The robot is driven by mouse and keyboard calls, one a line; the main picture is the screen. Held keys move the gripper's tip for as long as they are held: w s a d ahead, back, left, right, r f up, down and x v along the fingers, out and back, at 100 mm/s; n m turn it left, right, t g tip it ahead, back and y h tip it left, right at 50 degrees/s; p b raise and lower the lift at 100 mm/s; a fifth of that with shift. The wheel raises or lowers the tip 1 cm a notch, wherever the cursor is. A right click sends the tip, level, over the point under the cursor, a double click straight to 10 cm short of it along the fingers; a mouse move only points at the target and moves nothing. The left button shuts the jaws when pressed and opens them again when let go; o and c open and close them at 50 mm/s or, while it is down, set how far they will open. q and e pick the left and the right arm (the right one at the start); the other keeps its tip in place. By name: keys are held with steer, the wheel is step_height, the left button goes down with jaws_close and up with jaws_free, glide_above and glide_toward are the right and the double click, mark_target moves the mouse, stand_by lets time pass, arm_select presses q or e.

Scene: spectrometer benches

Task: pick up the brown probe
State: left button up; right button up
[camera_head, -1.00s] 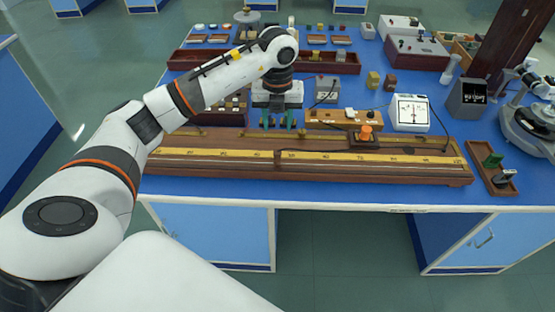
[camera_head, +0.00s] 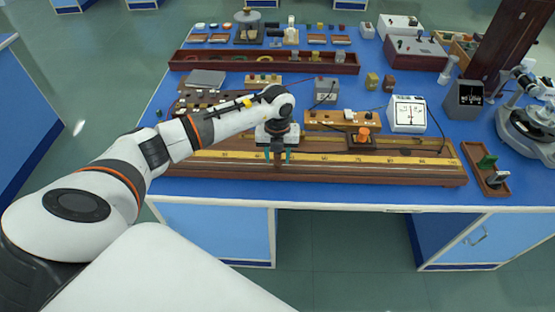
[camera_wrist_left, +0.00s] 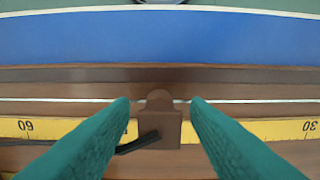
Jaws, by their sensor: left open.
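The brown probe (camera_wrist_left: 160,118) stands on the long wooden board with a yellow scale (camera_wrist_left: 262,130), and a dark lead runs from its left side in the left wrist view. In the head view the probe (camera_head: 278,158) shows between the fingers, partly hidden by the gripper above it. My left gripper (camera_head: 278,157) is open and points down over the board. In the left wrist view its two teal fingers (camera_wrist_left: 160,104) are on either side of the probe, with gaps on both sides. My right gripper is out of view.
A small tray (camera_head: 490,168) lies right of the board. The blue bench front edge is clear.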

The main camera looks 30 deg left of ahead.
arm_select(q)
jaws_close()
steer(key=shift+r, duration=0.15)
